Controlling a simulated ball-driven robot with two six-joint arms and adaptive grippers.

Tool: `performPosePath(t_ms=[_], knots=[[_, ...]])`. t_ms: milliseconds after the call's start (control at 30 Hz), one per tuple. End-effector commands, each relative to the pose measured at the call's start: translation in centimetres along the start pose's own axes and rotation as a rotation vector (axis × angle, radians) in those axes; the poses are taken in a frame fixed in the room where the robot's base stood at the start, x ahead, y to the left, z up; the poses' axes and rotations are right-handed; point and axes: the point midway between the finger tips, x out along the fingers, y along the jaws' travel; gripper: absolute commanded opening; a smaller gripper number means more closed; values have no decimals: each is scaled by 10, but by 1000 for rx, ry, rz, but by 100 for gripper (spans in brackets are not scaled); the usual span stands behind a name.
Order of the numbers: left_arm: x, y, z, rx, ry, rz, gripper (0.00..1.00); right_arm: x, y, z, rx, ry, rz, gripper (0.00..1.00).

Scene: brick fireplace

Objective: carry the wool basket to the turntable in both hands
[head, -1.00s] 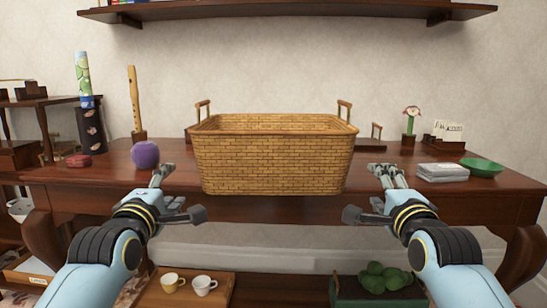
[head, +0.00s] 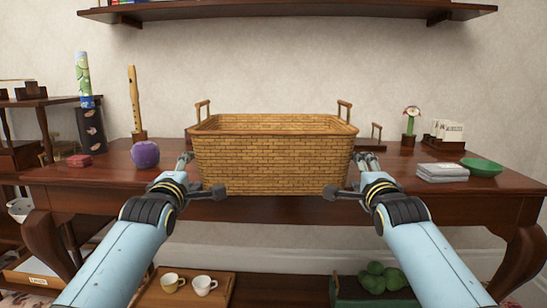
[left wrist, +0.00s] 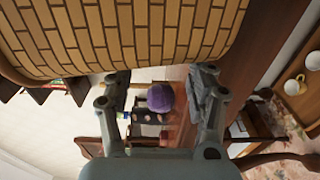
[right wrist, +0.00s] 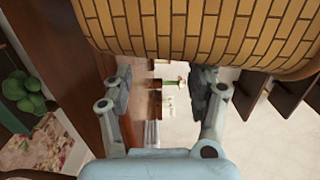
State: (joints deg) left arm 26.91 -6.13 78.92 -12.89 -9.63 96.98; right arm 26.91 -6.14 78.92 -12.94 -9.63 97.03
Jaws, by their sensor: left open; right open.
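The wicker basket (head: 275,160) stands upright at the front edge of the dark wooden table, centred before me. Its inside is mostly hidden by the near wall. My left gripper (head: 202,177) is open at the basket's left side, with one finger in front of the basket's lower left corner. My right gripper (head: 349,177) is open at the right side in the same way. The basket wall also fills the top of the left wrist view (left wrist: 130,30) and the right wrist view (right wrist: 190,30), beyond the open fingers. I cannot make out a turntable.
A purple ball (head: 145,154) and a flute on a stand (head: 135,105) are left on the table (head: 100,175). A grey stack (head: 442,172) and a green dish (head: 482,166) are right. Below are a tray with two cups (head: 203,285) and a green crate (head: 350,297).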

Motion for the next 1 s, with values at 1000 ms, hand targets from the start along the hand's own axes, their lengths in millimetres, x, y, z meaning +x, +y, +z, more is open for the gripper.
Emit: performPosePath(t_ms=[1000], knots=[[1,36,10,-15,-3,27,58,0,-27,10,0,-2,-8,58]])
